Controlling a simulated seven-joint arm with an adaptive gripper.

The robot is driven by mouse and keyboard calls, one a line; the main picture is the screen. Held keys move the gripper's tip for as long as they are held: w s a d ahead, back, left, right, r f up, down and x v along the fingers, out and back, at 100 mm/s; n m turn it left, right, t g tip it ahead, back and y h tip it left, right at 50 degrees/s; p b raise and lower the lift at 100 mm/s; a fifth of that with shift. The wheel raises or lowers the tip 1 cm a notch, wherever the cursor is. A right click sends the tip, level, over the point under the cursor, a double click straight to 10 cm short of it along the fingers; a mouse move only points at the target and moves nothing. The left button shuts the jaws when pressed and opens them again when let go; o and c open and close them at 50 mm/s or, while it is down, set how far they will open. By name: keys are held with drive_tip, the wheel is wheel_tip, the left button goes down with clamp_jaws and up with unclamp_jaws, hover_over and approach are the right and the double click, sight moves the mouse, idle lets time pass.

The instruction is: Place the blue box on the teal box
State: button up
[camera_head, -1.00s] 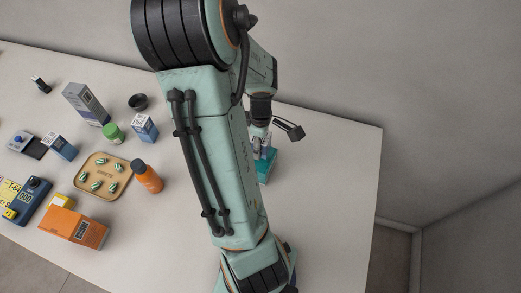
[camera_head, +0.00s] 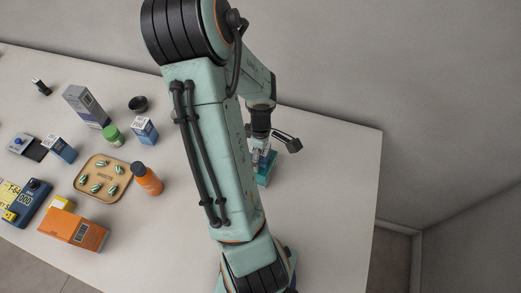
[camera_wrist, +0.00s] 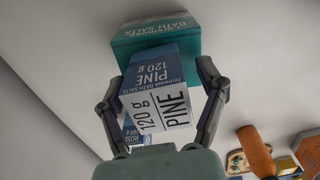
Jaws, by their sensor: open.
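The blue and white box (camera_wrist: 155,85), marked PINE 120 g, is between the two fingers of my gripper (camera_wrist: 164,82) in the wrist view. The fingers are open, one along each side of it. The teal box (camera_wrist: 157,36), marked BATH SALTS, is right beyond it and partly covered by it. I cannot tell for sure whether the two boxes touch. In the head view the teal box (camera_head: 267,170) stands on the counter beside my arm, with my gripper (camera_head: 259,155) just above it. My arm hides part of this spot.
To the left are an orange bottle (camera_head: 147,179), a tray (camera_head: 88,164) with several small striped items, a green-capped jar (camera_head: 112,135), a grey box (camera_head: 86,105), two more blue-white boxes (camera_head: 145,130) and an orange box (camera_head: 73,230). The counter's right side (camera_head: 330,190) is clear.

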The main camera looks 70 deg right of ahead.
wheel_tip(320, 180, up, 12)
drive_tip(key=shift+r, duration=0.15)
idle(0.3)
drive_tip(key=w+a+r+n+y, duration=0.1)
drive_tip(key=w+a+r, duration=0.1)
drive_tip(key=w+a, duration=0.5)
drive_tip(key=w+a+r, duration=0.2)
drive_tip(key=a, duration=0.9)
drive_tip(key=s+a, duration=0.4)
drive_tip(key=a, duration=0.6)
drive_tip(key=shift+s+a+r, duration=0.2)
drive_tip(key=shift+a+r, duration=0.15)
